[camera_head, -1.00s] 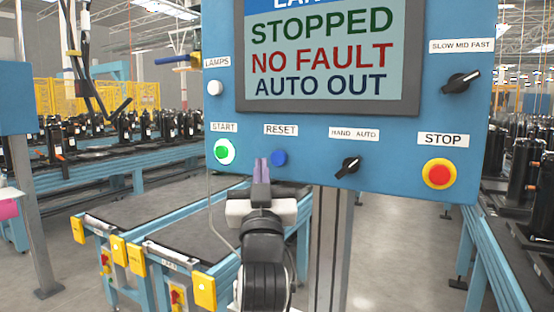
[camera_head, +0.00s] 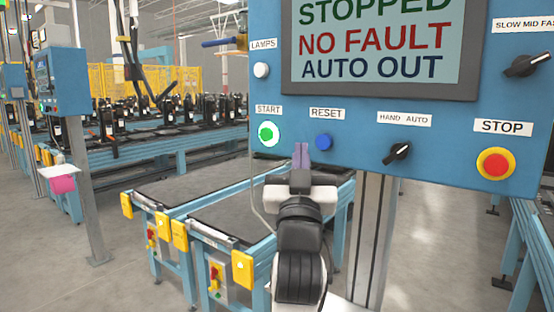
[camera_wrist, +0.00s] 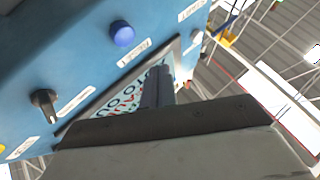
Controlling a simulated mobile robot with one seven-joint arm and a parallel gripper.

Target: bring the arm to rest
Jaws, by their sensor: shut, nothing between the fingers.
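My gripper (camera_head: 301,156) shows in the head view with its purple fingers together and nothing between them. It points up in front of the blue control panel (camera_head: 455,105), just below the gap between the green START button (camera_head: 268,133) and the blue RESET button (camera_head: 323,142). I cannot tell how far it stands from the panel face. In the wrist view my gripper (camera_wrist: 158,88) shows as dark closed fingers over part of the screen, with the blue button (camera_wrist: 122,33) and a black switch (camera_wrist: 46,103) nearby.
The panel screen (camera_head: 378,42) reads STOPPED, NO FAULT, AUTO OUT. A red STOP button (camera_head: 495,164) with a yellow ring is at the right. Low conveyors (camera_head: 190,185) with yellow end blocks stand behind my arm. Bare floor (camera_head: 110,285) shows at the lower left.

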